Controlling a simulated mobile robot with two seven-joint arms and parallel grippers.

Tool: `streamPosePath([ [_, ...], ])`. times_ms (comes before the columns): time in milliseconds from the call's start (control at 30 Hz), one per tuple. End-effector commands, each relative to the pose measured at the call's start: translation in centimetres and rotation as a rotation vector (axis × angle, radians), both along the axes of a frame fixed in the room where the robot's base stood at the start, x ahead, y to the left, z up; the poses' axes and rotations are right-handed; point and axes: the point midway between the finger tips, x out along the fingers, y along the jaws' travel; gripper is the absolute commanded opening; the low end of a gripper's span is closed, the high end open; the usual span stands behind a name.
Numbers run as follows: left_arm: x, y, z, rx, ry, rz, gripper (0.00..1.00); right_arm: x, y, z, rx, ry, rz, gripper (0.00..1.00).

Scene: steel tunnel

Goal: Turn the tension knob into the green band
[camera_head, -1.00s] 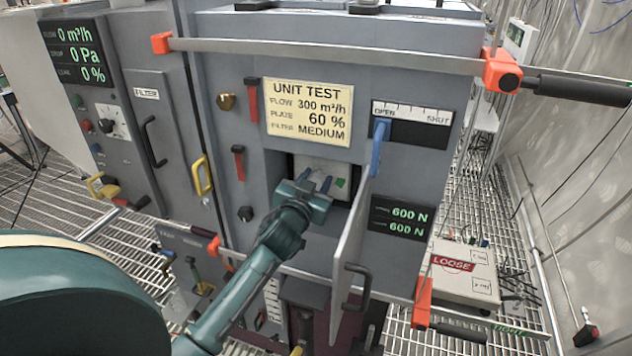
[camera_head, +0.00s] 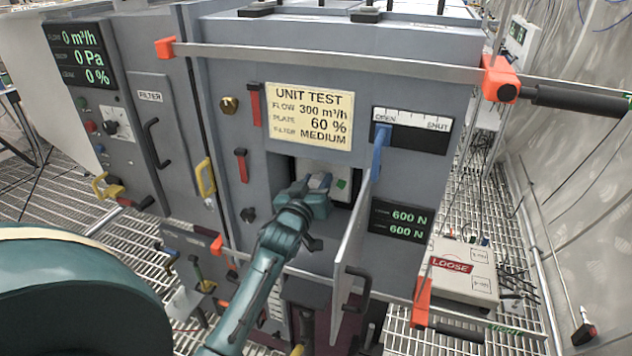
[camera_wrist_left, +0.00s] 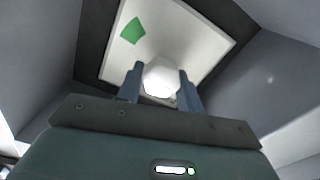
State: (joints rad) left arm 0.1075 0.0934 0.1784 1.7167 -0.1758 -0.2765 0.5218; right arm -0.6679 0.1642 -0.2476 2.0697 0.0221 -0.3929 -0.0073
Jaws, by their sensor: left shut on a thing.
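The tension knob (camera_wrist_left: 160,80) is a pale round knob on a white dial plate (camera_wrist_left: 205,32) in the left wrist view. The green band (camera_wrist_left: 132,31) is a small green patch up and left of the knob. My left gripper (camera_wrist_left: 160,88) is shut on the knob, one finger on each side. In the head view my left gripper (camera_head: 318,185) reaches into the open recess and covers the knob; the green band (camera_head: 341,183) shows just right of it. My right gripper is not in view.
The recess door (camera_head: 352,235) stands open to the right of my left arm. A blue lever (camera_head: 380,150) sits above it. A display (camera_head: 400,219) reads 600 N twice. A box marked LOOSE (camera_head: 460,270) is at right. A steel bar (camera_head: 330,58) crosses the cabinet's top.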

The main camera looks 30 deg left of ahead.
Motion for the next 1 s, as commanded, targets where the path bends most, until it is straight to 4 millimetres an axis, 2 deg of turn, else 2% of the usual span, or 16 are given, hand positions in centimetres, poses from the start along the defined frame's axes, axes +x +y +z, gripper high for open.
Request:
streamPosePath([
  [267, 0.0, 0.0, 0.1, 0.001, -0.003, 0.001, 0.14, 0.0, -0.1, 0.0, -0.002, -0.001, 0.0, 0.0],
  [300, 0.0, 0.0, 0.1, 0.001, -0.003, 0.001, 0.37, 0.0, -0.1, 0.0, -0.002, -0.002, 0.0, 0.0],
  [567, 0.0, 0.0, 0.1, 0.001, -0.002, 0.001, 0.58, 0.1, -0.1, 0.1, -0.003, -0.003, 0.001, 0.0],
  [867, -0.3, -0.1, 0.0, 0.001, 0.0, 0.0, 0.58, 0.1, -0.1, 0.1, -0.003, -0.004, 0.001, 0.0],
  [1000, -2.0, -0.5, -0.2, -0.001, 0.001, 0.001, 0.58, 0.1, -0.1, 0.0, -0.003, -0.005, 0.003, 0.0],
])
